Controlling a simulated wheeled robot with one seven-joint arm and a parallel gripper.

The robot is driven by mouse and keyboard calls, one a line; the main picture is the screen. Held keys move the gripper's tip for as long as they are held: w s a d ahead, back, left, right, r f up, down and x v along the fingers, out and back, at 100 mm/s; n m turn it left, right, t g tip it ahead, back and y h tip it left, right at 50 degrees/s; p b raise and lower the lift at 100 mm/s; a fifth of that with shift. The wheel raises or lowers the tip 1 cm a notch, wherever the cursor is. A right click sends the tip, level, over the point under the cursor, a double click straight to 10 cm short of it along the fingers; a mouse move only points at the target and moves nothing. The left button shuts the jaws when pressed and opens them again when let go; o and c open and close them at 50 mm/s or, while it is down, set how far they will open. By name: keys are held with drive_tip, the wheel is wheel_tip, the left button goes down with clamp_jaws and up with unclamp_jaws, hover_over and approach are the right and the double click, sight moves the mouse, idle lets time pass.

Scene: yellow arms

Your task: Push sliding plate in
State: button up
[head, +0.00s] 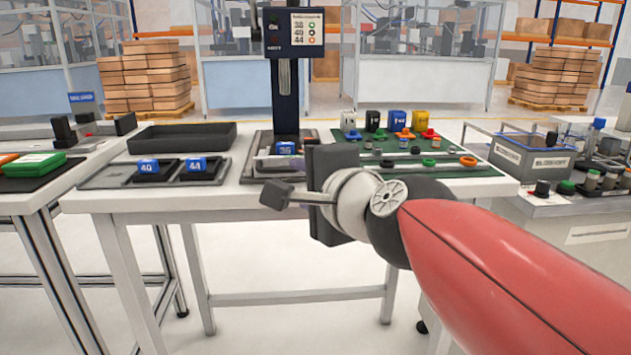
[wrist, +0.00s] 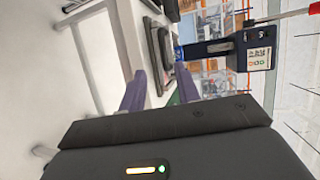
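The press station (head: 284,95) has a dark column and a screen reading 38, 40, 44. It stands at the back of the white table and also shows in the wrist view (wrist: 228,47). A blue block marked 38 (head: 286,148) sits at its base. The sliding plate cannot be told apart clearly at this base, which my gripper partly covers. My gripper (wrist: 160,69) has two purple fingers apart with nothing seen between them. They point toward the station base. In the head view, its dark housing (head: 335,165) is over the table's front edge, right of the base.
Blue blocks marked 40 (head: 149,167) and 44 (head: 195,165) sit in a tray on the left, before an empty black tray (head: 182,137). A green board (head: 455,166) with coloured parts lies on the right. A grey bin (head: 530,158) stands on the right-hand table.

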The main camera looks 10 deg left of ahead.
sight(280, 170)
drive_tip(key=x, duration=0.8)
drive_tip(key=shift+a+r, duration=0.1)
drive_tip(key=shift+r, duration=0.25)
clamp_jaws()
